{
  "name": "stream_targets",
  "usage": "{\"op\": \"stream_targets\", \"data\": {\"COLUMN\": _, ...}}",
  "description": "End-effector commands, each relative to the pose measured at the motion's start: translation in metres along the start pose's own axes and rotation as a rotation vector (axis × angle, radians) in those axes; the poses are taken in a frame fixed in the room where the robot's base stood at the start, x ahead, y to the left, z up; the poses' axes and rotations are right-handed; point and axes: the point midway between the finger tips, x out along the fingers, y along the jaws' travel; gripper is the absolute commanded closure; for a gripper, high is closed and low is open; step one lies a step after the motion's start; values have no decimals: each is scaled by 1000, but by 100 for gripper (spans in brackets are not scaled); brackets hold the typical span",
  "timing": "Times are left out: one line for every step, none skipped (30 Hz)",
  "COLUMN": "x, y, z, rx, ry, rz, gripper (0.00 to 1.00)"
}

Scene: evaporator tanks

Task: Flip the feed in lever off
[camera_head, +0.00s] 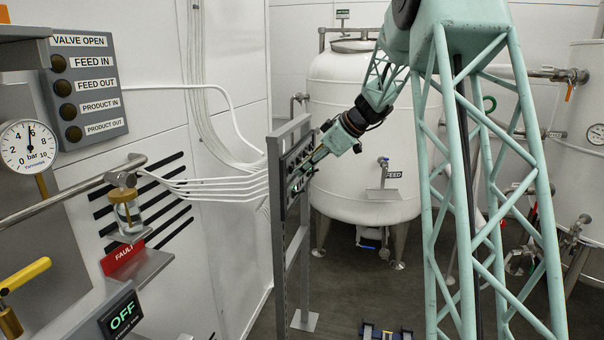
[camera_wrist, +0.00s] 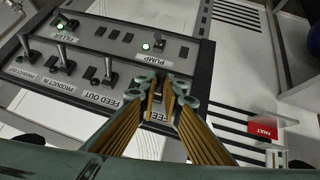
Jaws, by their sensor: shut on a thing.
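The switch panel (camera_wrist: 120,50) shows upside down in the wrist view, with a row of metal levers labelled PRODUCT OUT, PRODUCT IN and FEED OUT. The rightmost label is partly covered and reads "FEE"; this is the feed in lever's place. My gripper (camera_wrist: 166,92) is over that place, its fingertips close together around the feed in lever, which they mostly hide. I cannot tell the lever's position. In the head view the panel (camera_head: 285,165) is edge-on on a grey stand, with my gripper (camera_head: 300,182) at its face.
The FEED OUT lever (camera_wrist: 108,70) is close beside my fingers. Levers with green lights, FILLER (camera_wrist: 66,22) and PUMP (camera_wrist: 158,44), are in the other row. A white tank (camera_head: 350,120) stands behind my arm. A valve indicator box (camera_head: 86,85) hangs on the left wall.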

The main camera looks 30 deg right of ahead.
Motion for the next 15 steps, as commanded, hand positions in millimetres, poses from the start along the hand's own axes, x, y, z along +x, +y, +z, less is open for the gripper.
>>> {"op": "stream_targets", "data": {"x": 1, "y": 0, "z": 2, "rx": 3, "ry": 10, "rz": 2, "gripper": 100}}
{"op": "stream_targets", "data": {"x": 1, "y": 0, "z": 2, "rx": 4, "ry": 15, "rz": 3, "gripper": 100}}
{"op": "stream_targets", "data": {"x": 1, "y": 0, "z": 2, "rx": 5, "ry": 23, "rz": 4, "gripper": 100}}
{"op": "stream_targets", "data": {"x": 1, "y": 0, "z": 2, "rx": 6, "ry": 29, "rz": 4, "gripper": 100}}
{"op": "stream_targets", "data": {"x": 2, "y": 0, "z": 2, "rx": 8, "ry": 35, "rz": 5, "gripper": 100}}
{"op": "stream_targets", "data": {"x": 2, "y": 0, "z": 3, "rx": 9, "ry": 43, "rz": 6, "gripper": 100}}
{"op": "stream_targets", "data": {"x": 2, "y": 0, "z": 3, "rx": 11, "ry": 50, "rz": 6, "gripper": 100}}
{"op": "stream_targets", "data": {"x": 2, "y": 0, "z": 3, "rx": 12, "ry": 57, "rz": 7, "gripper": 100}}
{"op": "stream_targets", "data": {"x": 2, "y": 0, "z": 4, "rx": 13, "ry": 66, "rz": 7, "gripper": 100}}
{"op": "stream_targets", "data": {"x": 2, "y": 0, "z": 4, "rx": 15, "ry": 73, "rz": 8, "gripper": 100}}
{"op": "stream_targets", "data": {"x": 2, "y": 0, "z": 4, "rx": 17, "ry": 80, "rz": 9, "gripper": 100}}
{"op": "stream_targets", "data": {"x": 2, "y": 0, "z": 5, "rx": 18, "ry": 89, "rz": 10, "gripper": 100}}
{"op": "stream_targets", "data": {"x": 2, "y": 0, "z": 5, "rx": 20, "ry": 97, "rz": 10, "gripper": 100}}
{"op": "stream_targets", "data": {"x": 3, "y": 0, "z": 5, "rx": 22, "ry": 105, "rz": 11, "gripper": 100}}
{"op": "stream_targets", "data": {"x": 3, "y": -1, "z": 5, "rx": 22, "ry": 114, "rz": 12, "gripper": 100}}
